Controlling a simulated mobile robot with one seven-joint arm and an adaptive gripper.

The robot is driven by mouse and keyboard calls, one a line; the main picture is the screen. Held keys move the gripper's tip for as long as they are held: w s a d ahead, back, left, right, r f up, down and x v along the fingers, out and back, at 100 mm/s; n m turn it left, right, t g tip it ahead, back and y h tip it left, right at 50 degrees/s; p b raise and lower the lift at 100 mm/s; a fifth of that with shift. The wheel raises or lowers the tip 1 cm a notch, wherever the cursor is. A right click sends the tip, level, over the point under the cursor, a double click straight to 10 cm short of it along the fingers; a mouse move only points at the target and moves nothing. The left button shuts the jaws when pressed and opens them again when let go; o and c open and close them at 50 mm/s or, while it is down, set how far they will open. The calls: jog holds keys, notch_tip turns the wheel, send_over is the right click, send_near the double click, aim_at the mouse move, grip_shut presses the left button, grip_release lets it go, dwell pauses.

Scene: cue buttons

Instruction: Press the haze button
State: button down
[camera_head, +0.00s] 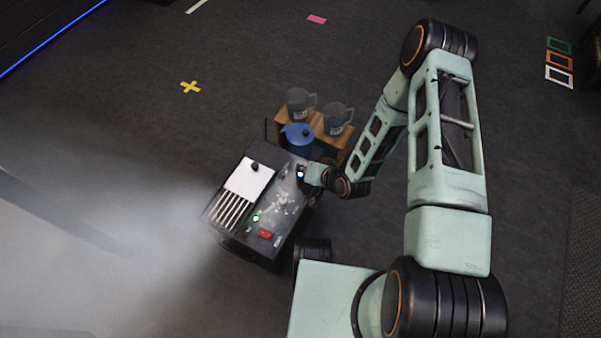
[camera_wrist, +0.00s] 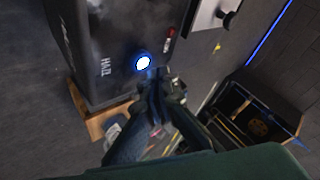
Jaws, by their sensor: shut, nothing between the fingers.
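The haze button (camera_wrist: 143,62) is a round white-lit button with a blue ring on a dark panel in the wrist view. The word HAZE is printed beside it. It also shows as a small blue-white light (camera_head: 300,174) on the dark console in the head view. My gripper (camera_wrist: 156,76) is shut and empty, with its fingertips just below and right of the button. I cannot tell whether they touch it. In the head view my gripper (camera_head: 308,174) is at the right side of the lit button, partly hidden by my wrist.
The dark console (camera_head: 246,236) also carries a green-lit button (camera_head: 256,218), a red part (camera_head: 265,233) and a pale plate with a black knob (camera_head: 249,176). Pale fog covers the lower left.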

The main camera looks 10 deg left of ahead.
aim_at(302, 175)
jog(key=shift+r+p, duration=1.6)
jog(key=shift+r, duration=0.85)
